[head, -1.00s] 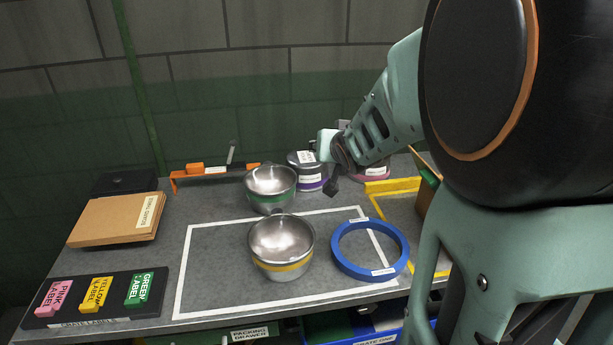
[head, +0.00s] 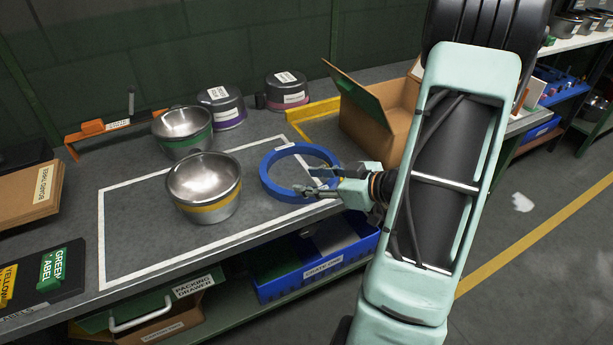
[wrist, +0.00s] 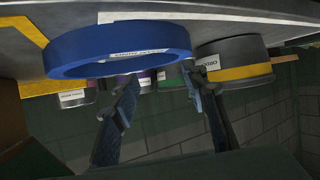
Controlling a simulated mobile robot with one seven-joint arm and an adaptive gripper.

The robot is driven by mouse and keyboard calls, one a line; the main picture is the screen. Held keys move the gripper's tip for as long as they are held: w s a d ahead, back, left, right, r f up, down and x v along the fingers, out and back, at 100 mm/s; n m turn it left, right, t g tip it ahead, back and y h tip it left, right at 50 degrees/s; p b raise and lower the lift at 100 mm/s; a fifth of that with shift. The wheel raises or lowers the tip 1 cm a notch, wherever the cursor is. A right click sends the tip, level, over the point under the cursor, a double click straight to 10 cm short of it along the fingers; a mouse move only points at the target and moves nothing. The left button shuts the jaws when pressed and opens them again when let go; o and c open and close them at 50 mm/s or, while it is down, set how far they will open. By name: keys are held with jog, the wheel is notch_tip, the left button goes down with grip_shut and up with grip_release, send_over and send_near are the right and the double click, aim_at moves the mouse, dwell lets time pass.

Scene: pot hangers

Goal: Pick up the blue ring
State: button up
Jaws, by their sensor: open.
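The blue ring (head: 268,182) lies flat on the grey table, across the right part of the white outlined square. A small white label shows on its band. In the wrist view, the ring (wrist: 105,50) fills the upper left, its label facing my camera. My gripper (head: 310,181) is at the ring's right front side, coming in low from the right. In the wrist view, my gripper (wrist: 160,85) has its two fingers apart with nothing held. One fingertip is near the ring's right end. I cannot tell whether the fingers touch the ring or straddle its rim.
A steel bowl with a yellow band (head: 204,190) stands just left of the ring. A green-banded bowl (head: 182,130) and two dark pots (head: 222,106) (head: 287,92) stand behind. An open cardboard box (head: 375,125) is behind my gripper. A blue bin (head: 300,280) sits below the table edge.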

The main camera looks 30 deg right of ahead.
aim_at(282, 190)
jog(key=s, duration=0.1)
jog(key=s+y, duration=0.1)
jog(key=s, duration=0.1)
jog(key=s+a+y, duration=0.1)
jog(key=shift+s+a+f+t+b, duration=0.1)
jog(key=shift+s+f+t+b, duration=0.05)
jog(key=shift+f+t+b, duration=0.2)
jog(key=x, duration=0.4)
jog(key=shift+a+f+b, duration=0.1)
jog(key=shift+a+b, duration=0.1)
jog(key=shift+b, duration=0.2)
jog(key=shift+w+d+b+x, duration=0.1)
jog(key=shift+d+b+x, duration=0.15)
jog(key=shift+x, duration=1.35)
jog(key=shift+w+d+b+x, duration=0.15)
jog(key=shift+b+x, duration=0.1)
jog(key=shift+x, duration=1.4)
jog(key=shift+s, duration=0.1)
jog(key=shift+c, duration=0.6)
grip_shut()
